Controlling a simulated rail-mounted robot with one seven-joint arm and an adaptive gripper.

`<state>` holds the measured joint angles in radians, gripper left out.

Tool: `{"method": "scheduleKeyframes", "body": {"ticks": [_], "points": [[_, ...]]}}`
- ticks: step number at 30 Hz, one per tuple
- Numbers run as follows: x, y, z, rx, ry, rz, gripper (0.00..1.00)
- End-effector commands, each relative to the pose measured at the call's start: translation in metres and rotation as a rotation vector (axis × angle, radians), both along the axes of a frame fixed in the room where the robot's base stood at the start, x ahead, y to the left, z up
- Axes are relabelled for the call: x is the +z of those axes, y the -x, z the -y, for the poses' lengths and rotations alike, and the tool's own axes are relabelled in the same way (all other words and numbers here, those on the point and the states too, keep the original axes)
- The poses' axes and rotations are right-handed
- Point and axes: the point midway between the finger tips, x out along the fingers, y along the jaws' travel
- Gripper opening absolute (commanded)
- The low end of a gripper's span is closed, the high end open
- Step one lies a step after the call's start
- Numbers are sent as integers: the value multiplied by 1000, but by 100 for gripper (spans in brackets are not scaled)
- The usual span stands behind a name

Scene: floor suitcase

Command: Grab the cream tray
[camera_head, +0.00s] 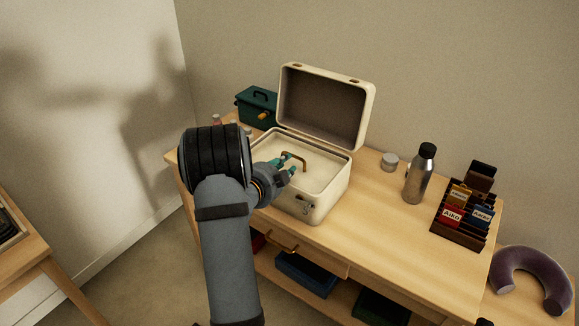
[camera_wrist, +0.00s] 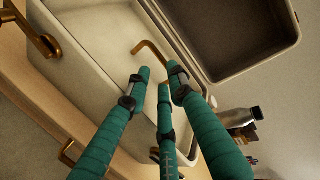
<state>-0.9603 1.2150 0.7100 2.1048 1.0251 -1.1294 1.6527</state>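The cream tray (camera_head: 320,175) sits inside the open cream suitcase (camera_head: 328,203) on the wooden table. A brass handle (camera_head: 296,158) stands up from the tray; it also shows in the wrist view (camera_wrist: 151,50). My gripper (camera_head: 289,165) has teal fingers and is over the tray, close to the handle. In the wrist view the fingertips (camera_wrist: 162,75) are spread apart, with nothing held between them. The handle lies just beyond the fingertips, and one fingertip hides its far end. I cannot tell whether any finger touches it. My arm hides the suitcase's left side.
The suitcase lid (camera_head: 322,108) stands open behind the tray. A dark green toolbox (camera_head: 256,107) is behind on the left. A steel bottle (camera_head: 419,178), a small tin (camera_head: 390,161) and a dark rack with labelled cards (camera_head: 462,212) stand to the right. The front right tabletop is clear.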

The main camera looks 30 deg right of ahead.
Motion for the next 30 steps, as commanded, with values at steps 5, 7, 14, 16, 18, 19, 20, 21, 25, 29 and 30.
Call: {"method": "scheduleKeyframes", "body": {"ticks": [5,7,14,16,18,19,20,21,25,29,30], "points": [[-6,-12,13,2,-1,-1,22],[-6,-15,17,1,-1,0,22],[-14,-37,40,1,-1,-2,22],[-17,-42,46,2,-1,-1,22],[-20,-45,49,3,-1,-2,22],[-21,-46,50,4,-1,-2,22],[-21,-46,50,4,0,-1,22],[-21,-47,51,4,0,-1,22],[-22,-47,50,4,0,-1,22],[-22,-46,50,4,0,-1,16],[-22,-46,51,4,0,-1,14]]}}
